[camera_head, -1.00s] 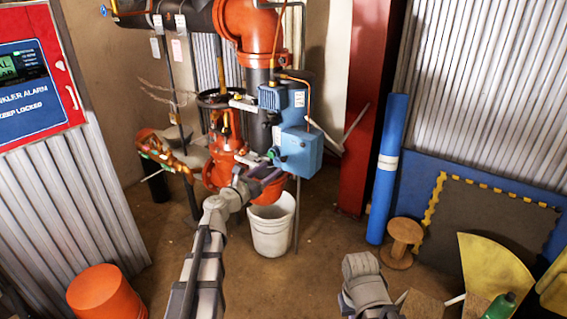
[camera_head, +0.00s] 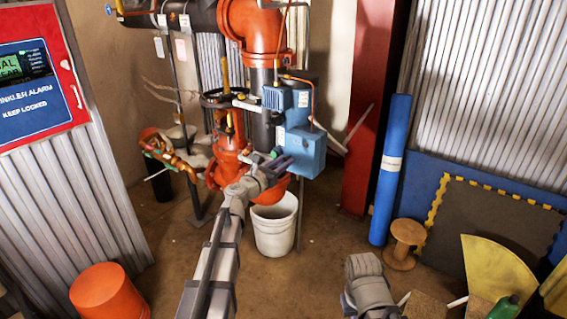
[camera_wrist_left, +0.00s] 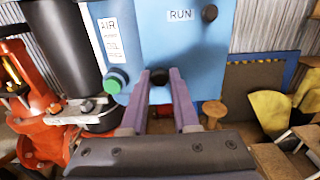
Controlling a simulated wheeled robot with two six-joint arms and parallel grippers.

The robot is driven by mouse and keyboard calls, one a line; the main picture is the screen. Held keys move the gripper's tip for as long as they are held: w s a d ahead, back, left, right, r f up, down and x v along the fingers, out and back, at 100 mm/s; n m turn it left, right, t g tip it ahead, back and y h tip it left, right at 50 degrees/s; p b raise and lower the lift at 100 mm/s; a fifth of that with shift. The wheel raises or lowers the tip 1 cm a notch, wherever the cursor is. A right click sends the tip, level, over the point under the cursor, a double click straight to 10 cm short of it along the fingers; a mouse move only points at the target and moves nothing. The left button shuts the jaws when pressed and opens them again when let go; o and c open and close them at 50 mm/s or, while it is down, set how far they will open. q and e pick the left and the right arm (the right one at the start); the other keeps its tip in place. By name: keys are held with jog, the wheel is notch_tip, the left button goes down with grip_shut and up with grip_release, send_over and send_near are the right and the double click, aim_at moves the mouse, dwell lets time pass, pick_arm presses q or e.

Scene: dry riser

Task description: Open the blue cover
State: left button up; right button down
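The blue cover (camera_head: 305,152) is the front of a blue box on the red riser pipework, and it looks closed. My left gripper (camera_head: 280,163) is in front of the box's lower part. Contact cannot be told.
A green knob (camera_wrist_left: 113,84) sits just left of the fingers. A white bucket (camera_head: 274,225) stands below the box. The red alarm panel (camera_head: 40,80) is at left. A blue roll (camera_head: 389,170) and a wooden spool (camera_head: 403,243) stand at right. Brown floor lies between.

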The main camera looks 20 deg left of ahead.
pick_arm(q)
grip_shut()
dwell(0.9)
